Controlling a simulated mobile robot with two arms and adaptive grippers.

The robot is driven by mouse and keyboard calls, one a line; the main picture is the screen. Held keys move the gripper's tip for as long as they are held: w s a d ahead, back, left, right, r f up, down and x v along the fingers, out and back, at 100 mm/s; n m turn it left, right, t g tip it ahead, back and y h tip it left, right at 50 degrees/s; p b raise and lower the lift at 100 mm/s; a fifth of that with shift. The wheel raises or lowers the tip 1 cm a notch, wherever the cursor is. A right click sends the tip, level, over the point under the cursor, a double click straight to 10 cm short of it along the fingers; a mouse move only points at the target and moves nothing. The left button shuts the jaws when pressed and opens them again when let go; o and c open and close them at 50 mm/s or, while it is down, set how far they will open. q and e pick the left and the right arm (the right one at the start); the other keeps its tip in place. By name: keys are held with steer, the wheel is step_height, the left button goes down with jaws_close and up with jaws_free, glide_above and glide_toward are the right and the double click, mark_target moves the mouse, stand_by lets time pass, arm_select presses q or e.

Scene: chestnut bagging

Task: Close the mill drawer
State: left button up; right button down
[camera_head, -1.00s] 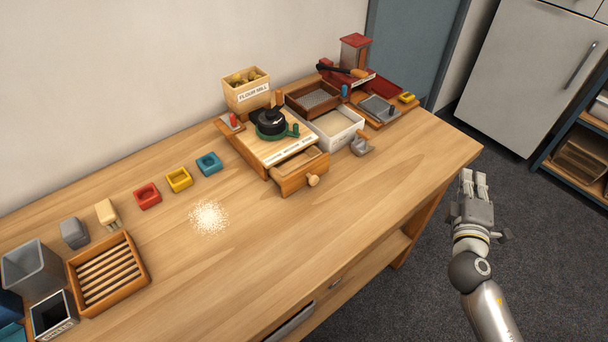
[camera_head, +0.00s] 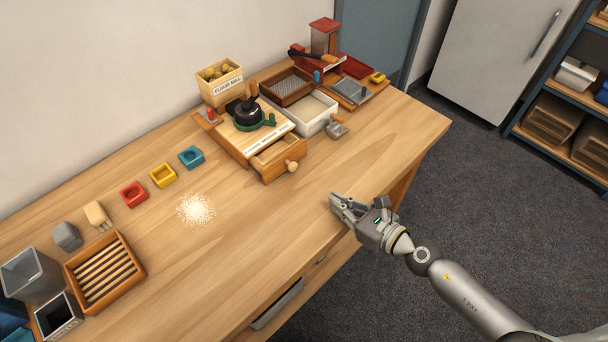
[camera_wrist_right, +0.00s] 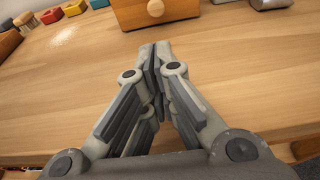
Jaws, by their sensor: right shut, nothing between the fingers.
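The mill (camera_head: 254,131) stands on the wooden table, with a dark round top and a green part on it. Its wooden drawer (camera_head: 279,158) sticks out at the front, pulled open, with a round knob (camera_head: 292,166) on its face. My right gripper (camera_head: 335,202) is shut and empty over the table's front edge, apart from the drawer, to the lower right of the knob. In the right wrist view the shut fingers (camera_wrist_right: 159,50) point toward the drawer front (camera_wrist_right: 180,12) and its knob (camera_wrist_right: 156,9), with bare table between. My left gripper is not in view.
A white tray (camera_head: 333,116) and a small metal scoop (camera_head: 336,131) stand right of the drawer. A pale powder pile (camera_head: 196,209) and a slatted wooden tray (camera_head: 136,283) lie to the left. The table in front of the drawer is clear.

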steer(key=p, duration=0.1)
glide_toward(286, 169)
steer(key=x, duration=0.3)
steer(key=shift+w, duration=0.15)
steer(key=shift+r, duration=0.1)
steer(key=x, duration=0.2)
steer(key=r+x, duration=0.1)
steer(key=x, duration=0.4)
steer(key=shift+w+r, duration=0.2)
steer(key=shift+r, duration=0.3)
steer(key=shift+b, duration=0.3)
